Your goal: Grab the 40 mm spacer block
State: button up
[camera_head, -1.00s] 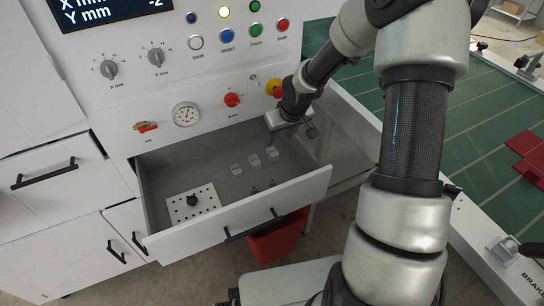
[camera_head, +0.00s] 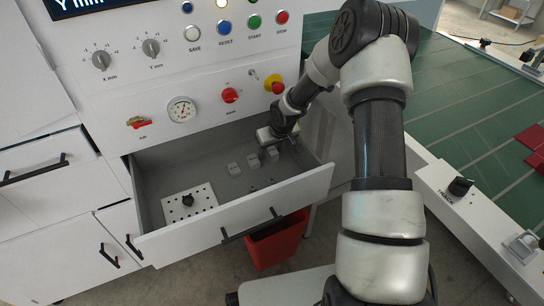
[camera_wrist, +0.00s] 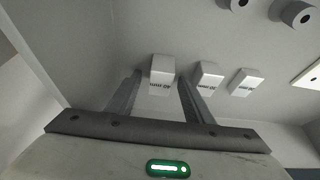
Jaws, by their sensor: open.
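Three pale spacer blocks stand in a row on the drawer floor. The largest-looking block (camera_wrist: 161,71) lies between my gripper's fingers in the wrist view, just ahead of the tips; its upside-down label appears to read 40 mm, though small. The middle block (camera_wrist: 207,74) and the far block (camera_wrist: 242,82) are to its right, outside the fingers. In the head view the row's right block (camera_head: 272,154) is just below my gripper (camera_head: 277,142). My gripper (camera_wrist: 159,80) is open and empty. I cannot tell whether its fingertips touch the block.
The open drawer (camera_head: 284,198) has a raised front wall and side walls around the blocks. A white perforated plate (camera_head: 176,211) with a black knob lies at its left. Dark round pieces (camera_wrist: 298,14) lie near the blocks. The control panel (camera_head: 200,90) rises behind the drawer.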

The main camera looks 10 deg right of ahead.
grip_shut()
